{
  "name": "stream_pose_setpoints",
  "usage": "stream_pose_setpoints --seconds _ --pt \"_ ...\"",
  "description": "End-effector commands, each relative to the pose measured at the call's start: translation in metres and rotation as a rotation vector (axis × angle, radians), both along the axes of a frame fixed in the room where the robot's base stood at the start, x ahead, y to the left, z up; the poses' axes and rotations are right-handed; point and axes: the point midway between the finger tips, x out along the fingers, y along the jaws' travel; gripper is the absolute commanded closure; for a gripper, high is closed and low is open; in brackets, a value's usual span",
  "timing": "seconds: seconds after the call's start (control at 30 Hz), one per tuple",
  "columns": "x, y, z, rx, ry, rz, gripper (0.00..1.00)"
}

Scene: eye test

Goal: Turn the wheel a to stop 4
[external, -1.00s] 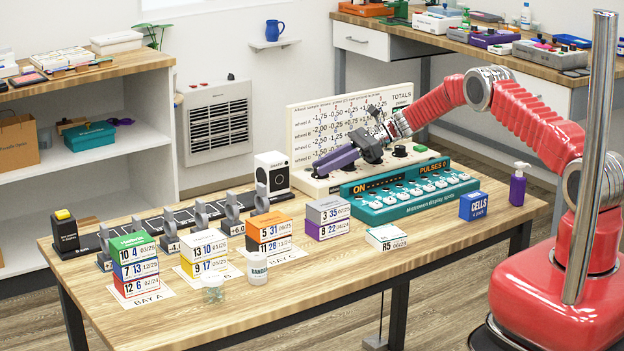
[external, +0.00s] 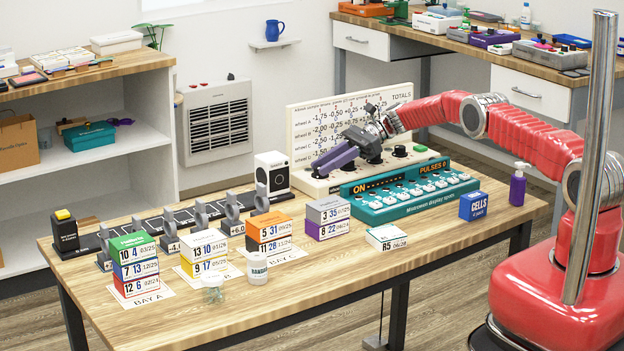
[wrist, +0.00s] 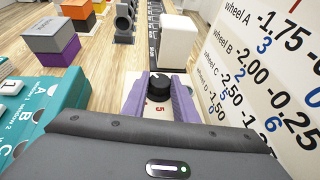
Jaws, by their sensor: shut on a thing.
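The wheel, a black knob (wrist: 158,87) with a pale mark on top, sits between the two purple fingers of my gripper (wrist: 160,92) in the wrist view. Red numbers are printed beside it, one reading 5; I cannot tell which stop its mark faces. In the external view my gripper (external: 324,168) is at the left end of the cream control panel (external: 298,118) and hides most of this knob. The fingers are shut on the knob. Another black knob (external: 399,151) shows on the right of the panel.
A teal display unit (external: 405,206) stands close in front of the panel. A white box (external: 272,172) is just left of it. The cream upright board with number rows (wrist: 275,60) rises close beside my gripper. Stacked blocks and a purple bottle (external: 517,187) stand on the table.

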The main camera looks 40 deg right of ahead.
Motion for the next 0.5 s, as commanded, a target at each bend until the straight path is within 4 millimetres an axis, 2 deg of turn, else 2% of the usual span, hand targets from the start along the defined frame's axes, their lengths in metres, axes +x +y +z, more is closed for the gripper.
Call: stream_pose_setpoints --seconds 0.5 --pt "0.002 -0.0004 0.0016 0.001 -0.003 0.034 0.96"
